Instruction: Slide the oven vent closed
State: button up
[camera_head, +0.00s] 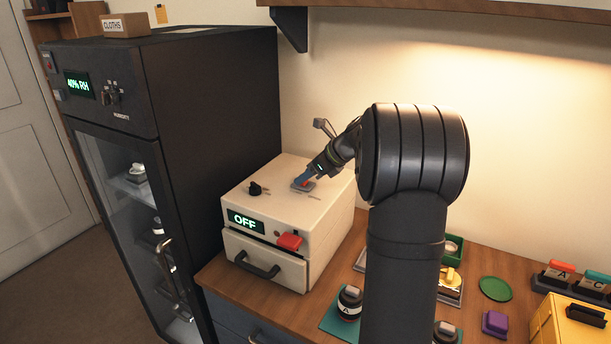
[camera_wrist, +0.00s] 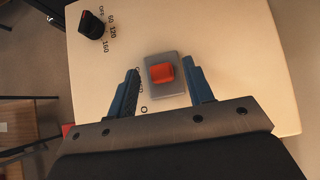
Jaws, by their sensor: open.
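The oven (camera_head: 275,215) is a cream box on the wooden counter, with a green "OFF" display on its front. On its top is the vent, a grey plate (camera_wrist: 167,90) with an orange-red slider knob (camera_wrist: 161,73). In the wrist view the knob stands toward the plate's far end, with partly covered lettering beside the plate. My gripper (camera_wrist: 164,76) is open, its blue fingers on either side of the knob with gaps. In the head view my gripper (camera_head: 303,180) is low over the vent, which it partly hides.
A black dial (camera_wrist: 91,24) stands on the oven top near the vent. The oven front has a red knob (camera_head: 289,240) and a drawer handle (camera_head: 258,266). A tall black cabinet (camera_head: 215,130) stands close on the left. Lens parts and trays crowd the counter at right.

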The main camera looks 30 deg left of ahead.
jog(key=v, duration=1.6)
jog(key=x, duration=1.7)
jog(key=shift+a+f, duration=0.1)
jog(key=shift+f, duration=0.1)
jog(key=shift+d+r, duration=0.1)
jog(key=shift+d, duration=0.4)
